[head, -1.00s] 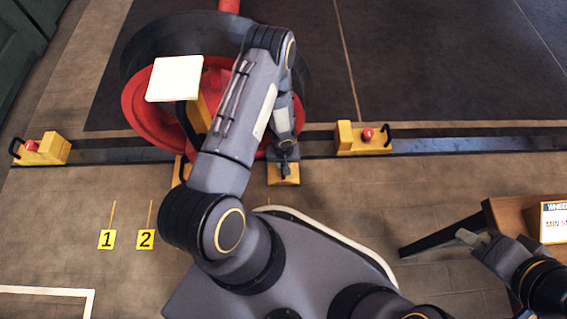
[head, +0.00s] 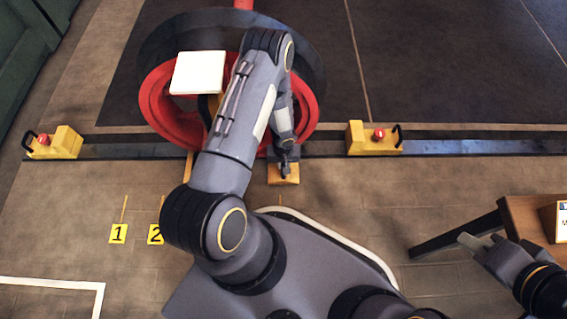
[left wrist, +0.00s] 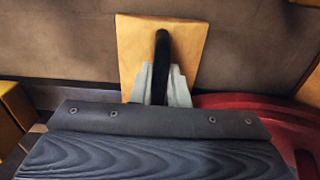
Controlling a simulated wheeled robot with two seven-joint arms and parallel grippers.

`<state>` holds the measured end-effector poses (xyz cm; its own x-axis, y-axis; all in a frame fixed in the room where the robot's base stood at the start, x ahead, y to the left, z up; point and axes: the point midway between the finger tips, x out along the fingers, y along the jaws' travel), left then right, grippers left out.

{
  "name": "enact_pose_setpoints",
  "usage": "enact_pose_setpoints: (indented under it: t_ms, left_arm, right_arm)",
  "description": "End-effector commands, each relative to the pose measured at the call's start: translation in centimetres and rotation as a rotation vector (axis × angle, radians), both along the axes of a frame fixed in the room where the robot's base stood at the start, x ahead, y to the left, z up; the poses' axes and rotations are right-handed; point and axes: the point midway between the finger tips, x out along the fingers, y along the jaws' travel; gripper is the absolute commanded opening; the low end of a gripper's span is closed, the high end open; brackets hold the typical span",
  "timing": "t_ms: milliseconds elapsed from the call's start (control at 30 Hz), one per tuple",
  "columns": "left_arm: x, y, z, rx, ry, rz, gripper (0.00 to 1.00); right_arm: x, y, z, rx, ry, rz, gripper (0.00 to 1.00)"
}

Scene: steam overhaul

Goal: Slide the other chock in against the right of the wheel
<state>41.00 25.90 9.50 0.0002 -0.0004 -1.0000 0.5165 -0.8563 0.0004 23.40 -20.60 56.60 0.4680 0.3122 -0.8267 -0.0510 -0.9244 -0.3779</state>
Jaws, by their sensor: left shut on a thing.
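The red wheel (head: 158,103) with a dark rim stands on the rail, partly hidden by my left arm. A yellow chock (head: 284,175) with a black handle is at the wheel's lower right. My left gripper (head: 287,165) is shut on that handle; in the left wrist view the pale fingers (left wrist: 160,84) clasp the handle over the chock's yellow face (left wrist: 188,38). I cannot tell whether the chock touches the wheel. A yellow piece, perhaps the first chock (head: 189,164), shows at the wheel's lower left, mostly behind my arm. My right gripper (head: 480,241) is open and empty at the right.
Yellow blocks with red knobs stand on the rail at left (head: 65,142) and right (head: 361,138). A wooden table (head: 522,222) stands at the right. The floor right of the held chock is clear.

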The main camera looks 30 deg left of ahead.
Motion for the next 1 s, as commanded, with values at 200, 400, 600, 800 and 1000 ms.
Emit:
enact_pose_setpoints:
  t_ms: [200, 400, 600, 800, 1000]
  left_arm:
    - [0.06, 0.0, -0.07, 0.0, -0.002, -0.001, 0.0]
    - [0.06, 0.0, -0.08, 0.0, -0.001, -0.001, 0.27]
    - [0.03, -0.01, -0.1, 0.001, -0.001, -0.001, 0.4]
    - [-0.05, -0.01, -0.16, 0.0, 0.001, 0.0, 0.54]
    - [-0.03, -0.01, -0.14, 0.0, 0.0, 0.0, 0.69]
  right_arm:
    - [0.0, 0.0, 0.02, 0.0, 0.0, 0.0, 0.24]
    - [0.0, -0.01, 0.01, 0.0, 0.0, 0.0, 0.24]
    - [0.0, 0.0, 0.01, 0.0, 0.0, 0.0, 0.24]
    - [0.0, 0.0, -0.01, 0.0, 0.0, 0.0, 0.24]
    - [0.0, 0.0, 0.0, 0.0, 0.0, 0.0, 0.24]
